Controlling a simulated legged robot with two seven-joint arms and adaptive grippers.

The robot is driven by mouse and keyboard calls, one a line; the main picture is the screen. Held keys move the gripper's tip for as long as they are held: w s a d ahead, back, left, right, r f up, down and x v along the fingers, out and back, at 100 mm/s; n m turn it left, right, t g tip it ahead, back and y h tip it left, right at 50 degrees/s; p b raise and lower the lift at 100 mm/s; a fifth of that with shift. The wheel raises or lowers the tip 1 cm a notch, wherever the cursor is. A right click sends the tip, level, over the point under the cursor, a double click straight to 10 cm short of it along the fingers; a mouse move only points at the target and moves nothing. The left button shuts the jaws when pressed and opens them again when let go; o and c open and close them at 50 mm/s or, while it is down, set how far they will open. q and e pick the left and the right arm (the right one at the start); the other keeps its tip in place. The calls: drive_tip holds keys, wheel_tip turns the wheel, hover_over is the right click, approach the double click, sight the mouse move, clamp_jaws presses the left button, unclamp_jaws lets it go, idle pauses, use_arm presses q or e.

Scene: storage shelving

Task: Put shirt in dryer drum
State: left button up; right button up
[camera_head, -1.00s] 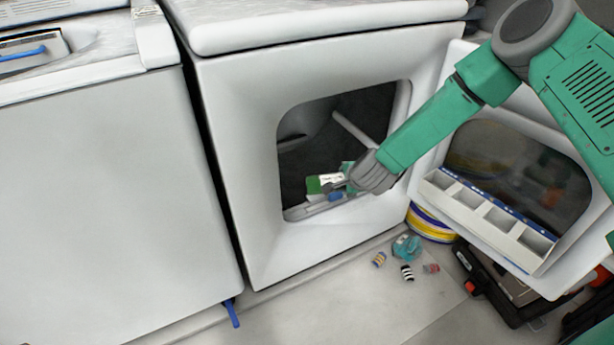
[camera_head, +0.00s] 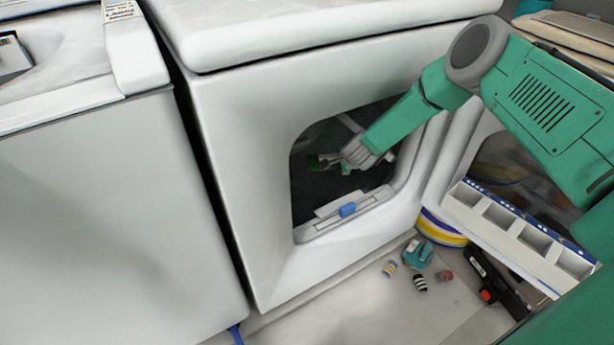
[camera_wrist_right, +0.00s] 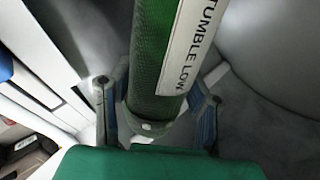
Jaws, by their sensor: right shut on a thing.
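The dryer drum (camera_head: 312,205) is the dark hollow behind the open front of the white dryer. My right gripper (camera_head: 338,160) reaches through the opening and is inside the drum. In the right wrist view, my right gripper (camera_wrist_right: 155,105) is shut on a rolled green shirt (camera_wrist_right: 153,50) with a white label reading "TUMBLE LOW". In the head view only a small dark green patch of the shirt (camera_head: 316,163) shows at the fingertips. My left gripper is not in view.
The opening's lower lip carries a grey strip with a blue piece (camera_head: 347,209).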

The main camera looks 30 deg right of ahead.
drive_tip(key=shift+w+f, duration=0.15)
drive_tip(key=shift+f, duration=0.1)
wheel_tip(320, 180, down, 6)
drive_tip(key=b, duration=0.3)
drive_tip(key=shift+f, duration=0.15)
wheel_tip(320, 180, down, 3)
drive_tip(key=shift+b, duration=0.95)
drive_tip(key=shift+f, duration=0.55)
drive_tip(key=o, duration=1.1)
